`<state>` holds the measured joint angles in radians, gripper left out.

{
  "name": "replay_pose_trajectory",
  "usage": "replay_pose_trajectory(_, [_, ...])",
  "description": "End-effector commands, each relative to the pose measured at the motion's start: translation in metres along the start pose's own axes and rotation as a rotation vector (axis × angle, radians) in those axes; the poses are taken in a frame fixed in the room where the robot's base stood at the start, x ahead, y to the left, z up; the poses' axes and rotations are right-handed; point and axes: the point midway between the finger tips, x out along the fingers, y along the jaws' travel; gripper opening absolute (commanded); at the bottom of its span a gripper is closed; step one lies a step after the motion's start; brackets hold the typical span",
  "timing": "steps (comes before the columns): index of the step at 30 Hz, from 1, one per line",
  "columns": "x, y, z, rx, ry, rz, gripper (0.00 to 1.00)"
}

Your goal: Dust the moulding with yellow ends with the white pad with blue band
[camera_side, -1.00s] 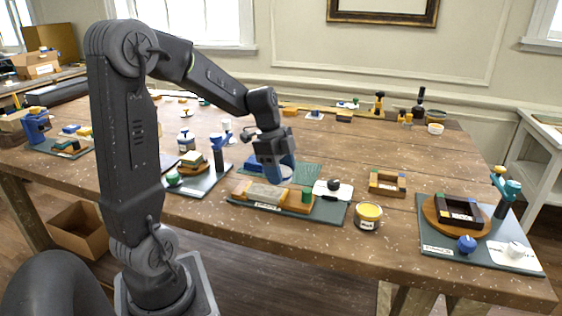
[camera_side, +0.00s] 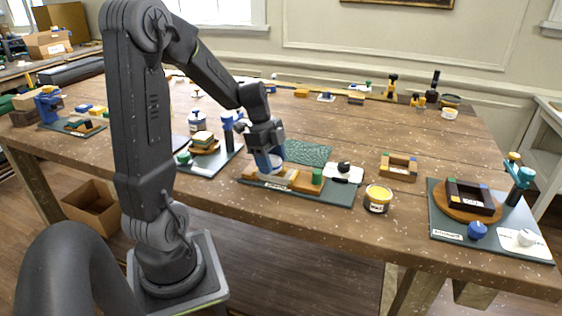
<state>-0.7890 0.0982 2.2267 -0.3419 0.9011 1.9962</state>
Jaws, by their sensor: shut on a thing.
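The moulding with yellow ends (camera_side: 304,183) lies on a dark mat (camera_side: 338,195) near the table's front edge. Its middle is pale and partly hidden by my gripper and the pad. My gripper (camera_side: 267,158) points down over the moulding and is shut on the white pad with blue band (camera_side: 268,168). The pad is low at the moulding's left and middle part; I cannot tell whether it touches.
A green cylinder (camera_side: 317,176) stands close to the moulding's right end. A white card with a black knob (camera_side: 343,170), a yellow-topped jar (camera_side: 378,199) and a wooden frame (camera_side: 399,167) lie to the right. Another mat with a small stand (camera_side: 228,130) is at left.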

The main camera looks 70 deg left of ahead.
Motion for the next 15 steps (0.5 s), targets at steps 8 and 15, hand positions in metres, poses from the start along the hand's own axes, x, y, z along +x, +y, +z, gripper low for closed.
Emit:
replay_pose_trajectory(8, [-0.007, 0.005, 0.025, -0.003, -0.001, 0.001, 0.33])
replay_pose_trajectory(15, [-0.003, 0.003, 0.011, 0.004, -0.001, 0.002, 0.33])
